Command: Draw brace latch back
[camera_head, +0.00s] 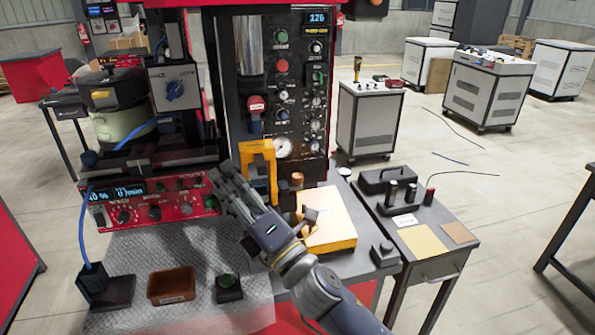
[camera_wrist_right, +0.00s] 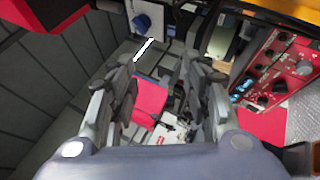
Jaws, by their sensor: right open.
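My right gripper (camera_head: 224,180) reaches in from the lower right in the head view, its fingers pointing up and left. It is just left of the yellow bracket (camera_head: 258,148) and in front of the dark machine; I cannot tell whether they touch. In the right wrist view the gripper (camera_wrist_right: 166,72) has its two fingers apart with nothing held between them. Behind the gap lie a red piece (camera_wrist_right: 150,95) and a short white bar (camera_wrist_right: 144,49). I cannot clearly make out which part is the brace latch. My left gripper is not in view.
A red control box (camera_head: 150,208) stands left of the gripper, below the feeder bowl (camera_head: 118,122). A yellow-edged box (camera_head: 330,222) lies to the right. A brown tray (camera_head: 171,286) and a dark button box (camera_head: 228,288) sit on the front mat. A side table (camera_head: 415,268) stands at right.

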